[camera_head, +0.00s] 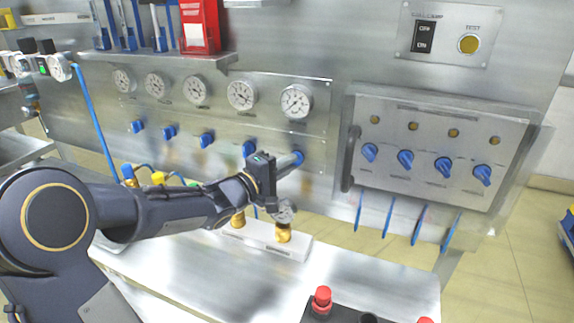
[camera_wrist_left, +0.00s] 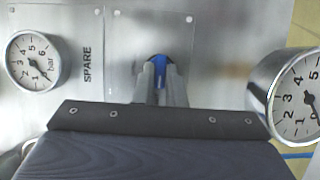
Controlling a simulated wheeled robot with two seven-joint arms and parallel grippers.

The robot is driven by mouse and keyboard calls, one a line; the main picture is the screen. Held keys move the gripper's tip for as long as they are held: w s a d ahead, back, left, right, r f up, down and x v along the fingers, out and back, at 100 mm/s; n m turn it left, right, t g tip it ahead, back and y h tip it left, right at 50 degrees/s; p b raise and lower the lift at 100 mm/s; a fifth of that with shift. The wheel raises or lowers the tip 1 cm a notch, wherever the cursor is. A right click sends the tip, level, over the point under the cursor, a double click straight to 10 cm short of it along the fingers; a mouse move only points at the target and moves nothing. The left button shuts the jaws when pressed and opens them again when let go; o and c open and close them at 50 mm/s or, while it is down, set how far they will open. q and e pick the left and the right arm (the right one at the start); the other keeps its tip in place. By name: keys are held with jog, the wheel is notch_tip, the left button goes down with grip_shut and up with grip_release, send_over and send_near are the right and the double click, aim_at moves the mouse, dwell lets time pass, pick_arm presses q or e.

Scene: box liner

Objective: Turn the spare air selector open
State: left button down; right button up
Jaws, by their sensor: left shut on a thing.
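The spare air selector is a blue knob (camera_head: 299,155) at the right end of a row of blue knobs on the steel gauge panel. In the left wrist view the blue knob (camera_wrist_left: 159,62) shows between two grey fingers, beside the printed label SPARE (camera_wrist_left: 87,64). My left gripper (camera_head: 290,163) reaches in from the left and is shut on this knob. The fingers cover much of the knob, so its exact angle is hard to tell. The spare gauge (camera_head: 297,101) is above it in the head view and also shows in the left wrist view (camera_wrist_left: 33,60). My right gripper is out of view.
A control box (camera_head: 435,150) with several blue knobs and a side handle is to the right. A brass-fitted manifold (camera_head: 262,243) with a round gauge (camera_head: 284,211) stands close below my gripper. A red holder (camera_head: 200,27) sits on the shelf above.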

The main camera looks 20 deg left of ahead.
pick_arm(q)
jog(key=shift+d+r+m+g+y+b, duration=0.15)
jog(key=shift+m+g+y+b, duration=0.4)
jog(key=shift+m+y+b, duration=1.05)
jog(key=shift+d+r+m+g+y+b, duration=0.2)
jog(key=shift+m+g+y+b, duration=0.4)
jog(key=shift+m+b, duration=2.05)
jog(key=shift+d+r+m+g+y+b, duration=0.15)
jog(key=shift+m+g+y+b, duration=0.4)
jog(key=shift+m+y+b, duration=1.45)
jog(key=shift+m+h+p, duration=0.3)
jog(key=shift+m+h, duration=0.25)
jog(key=shift+h, duration=0.35)
